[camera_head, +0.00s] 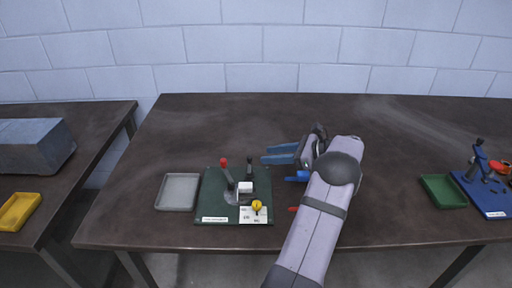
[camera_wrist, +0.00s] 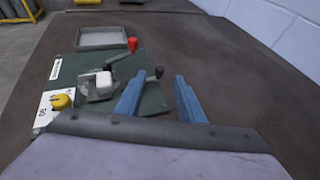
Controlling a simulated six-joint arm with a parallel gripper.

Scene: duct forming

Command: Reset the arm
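My gripper (camera_head: 283,153) hangs above the middle of the table, to the right of the green board. Its two blue fingers also show in the wrist view (camera_wrist: 160,97), spread apart with nothing seen between them. The green board (camera_head: 211,183) bears a red-knobbed lever (camera_head: 224,163), a black-knobbed lever (camera_head: 249,160), a small white block (camera_head: 245,188) and a yellow knob (camera_head: 257,205). In the wrist view the fingertips overlap the view of the board's near edge; I see no contact. My arm hides part of the table on its right.
A grey tray (camera_head: 177,192) lies left of the board. A green tray (camera_head: 443,191) and a blue-based device (camera_head: 486,190) are at the far right. A side table (camera_head: 84,140) at left holds a grey metal duct (camera_head: 35,145) and a yellow tray (camera_head: 18,211). The table's back is clear.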

